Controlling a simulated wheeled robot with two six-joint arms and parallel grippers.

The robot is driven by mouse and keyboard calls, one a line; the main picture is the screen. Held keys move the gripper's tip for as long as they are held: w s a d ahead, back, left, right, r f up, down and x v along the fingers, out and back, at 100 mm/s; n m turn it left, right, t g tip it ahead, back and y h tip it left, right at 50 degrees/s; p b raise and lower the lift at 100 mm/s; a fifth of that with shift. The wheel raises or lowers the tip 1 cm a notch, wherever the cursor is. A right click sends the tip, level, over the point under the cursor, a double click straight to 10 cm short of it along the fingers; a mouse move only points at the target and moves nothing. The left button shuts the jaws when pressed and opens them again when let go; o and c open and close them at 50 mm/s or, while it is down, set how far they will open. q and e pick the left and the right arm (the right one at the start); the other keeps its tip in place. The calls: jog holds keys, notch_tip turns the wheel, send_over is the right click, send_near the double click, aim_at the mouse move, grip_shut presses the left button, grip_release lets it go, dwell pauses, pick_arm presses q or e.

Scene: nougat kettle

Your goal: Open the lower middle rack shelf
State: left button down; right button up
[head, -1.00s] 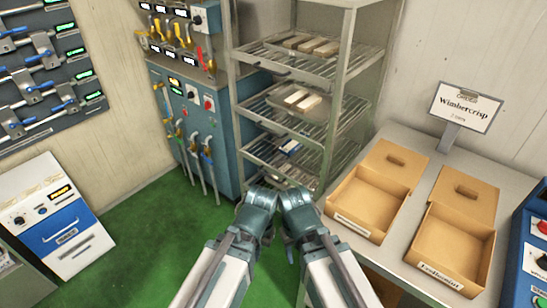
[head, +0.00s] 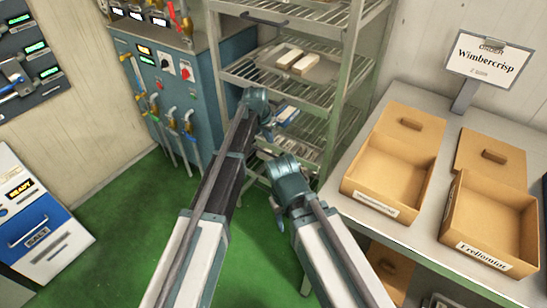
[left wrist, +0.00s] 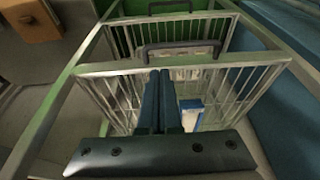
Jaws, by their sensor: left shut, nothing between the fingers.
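The metal rack (head: 350,95) has several wire shelves. The lower middle shelf (head: 318,122) holds a blue and white item (head: 287,113) and looks pushed in. My left gripper (head: 269,131) is at the front of the rack near this shelf, shut and empty. In the left wrist view its fingers (left wrist: 160,76) point at a wire shelf with a dark bar handle (left wrist: 182,47). The fingertips appear close to the handle, but I cannot tell whether they touch. My right gripper (head: 277,208) hangs in front of the rack's lower part; its jaw opening is unclear.
A table at the right carries open cardboard boxes (head: 390,160) and a sign (head: 487,52). A blue valve cabinet (head: 185,90) stands left of the rack. Green floor (head: 130,225) is free at the left. The shelf above holds a tray with pale bars (head: 308,64).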

aim_at(274, 150)
pick_arm(q)
jog(key=shift+w, duration=0.3)
jog(key=shift+f, duration=0.1)
jog(key=b+x, duration=0.9)
jog(key=x, duration=0.1)
jog(key=shift+d, duration=0.1)
jog(key=shift+s, duration=0.1)
jog(key=s+a, duration=1.4)
jog(key=s, duration=0.5)
jog(key=shift+s+a, duration=0.2)
jog(key=shift+s, duration=0.1)
jog(key=shift+r, duration=0.3)
